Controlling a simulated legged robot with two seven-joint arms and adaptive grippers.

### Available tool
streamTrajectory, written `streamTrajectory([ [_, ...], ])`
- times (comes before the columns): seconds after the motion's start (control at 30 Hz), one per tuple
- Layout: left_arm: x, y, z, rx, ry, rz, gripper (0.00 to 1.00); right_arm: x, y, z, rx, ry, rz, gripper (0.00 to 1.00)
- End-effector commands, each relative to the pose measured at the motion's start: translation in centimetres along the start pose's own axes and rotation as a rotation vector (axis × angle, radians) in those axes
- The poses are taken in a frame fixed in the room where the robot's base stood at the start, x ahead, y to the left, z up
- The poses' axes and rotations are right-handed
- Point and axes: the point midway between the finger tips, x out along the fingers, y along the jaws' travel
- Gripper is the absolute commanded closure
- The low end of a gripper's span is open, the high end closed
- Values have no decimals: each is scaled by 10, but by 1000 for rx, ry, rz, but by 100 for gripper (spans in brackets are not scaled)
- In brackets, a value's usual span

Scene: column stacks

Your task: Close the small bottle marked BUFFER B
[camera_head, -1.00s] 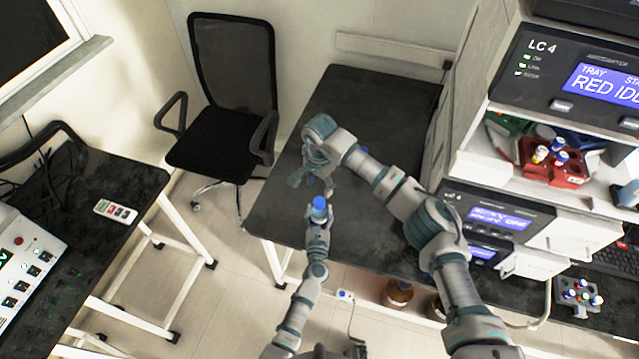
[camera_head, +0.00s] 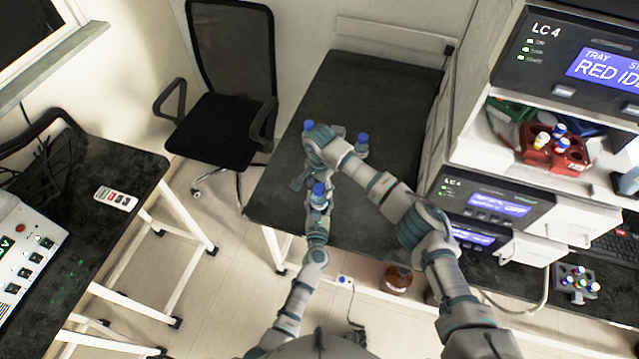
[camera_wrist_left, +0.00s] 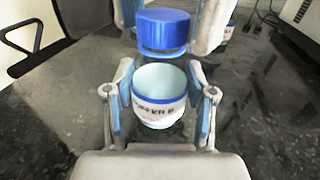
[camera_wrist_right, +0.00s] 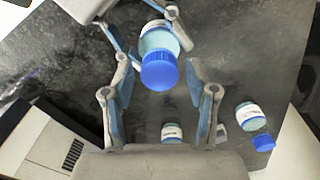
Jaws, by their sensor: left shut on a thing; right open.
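The BUFFER B bottle (camera_wrist_left: 160,104) is a small pale bottle with a white, blue-edged label. My left gripper (camera_head: 317,204) is shut on its sides and holds it upright over the table's near edge. A blue cap (camera_wrist_left: 163,31) is right above the bottle's top. A narrow dark strip shows between cap and bottle, and I cannot tell whether they touch. My right gripper (camera_wrist_right: 160,68) is open, with its fingers on either side of the cap (camera_wrist_right: 160,73). In the right wrist view the cap hides the bottle's mouth.
Two other blue-capped bottles stand on the dark table (camera_head: 375,90), one at the left (camera_head: 308,126) and one at the right (camera_head: 362,139). A chair (camera_head: 228,130) is left of the table. Instrument stacks (camera_head: 488,205) rise at its right.

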Motion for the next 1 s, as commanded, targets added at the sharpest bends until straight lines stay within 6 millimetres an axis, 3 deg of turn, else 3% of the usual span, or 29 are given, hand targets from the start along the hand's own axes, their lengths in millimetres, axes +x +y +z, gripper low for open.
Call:
streamTrajectory([
  [0.07, 0, 0, -1, 0, 2, -1, 100, 0, 0, 0, 0, 0, 0, 45],
  [0.2, 0, 0, -1, 0, 2, -1, 100, 0, 0, 0, 0, 0, 0, 80],
  [0.3, 0, 0, -1, 0, 2, -1, 100, 0, 0, 0, 0, 0, 0, 100],
  [0.47, 0, 0, -1, 0, 2, -1, 100, 0, 0, 0, 14, 0, 0, 100],
  [0.57, 0, 0, -1, 0, 2, -1, 100, 0, 0, 0, 114, 1, 0, 100],
  [1.0, 0, -1, -1, 1, 2, -2, 100, 0, -1, 0, 1214, 1, -3, 100],
])
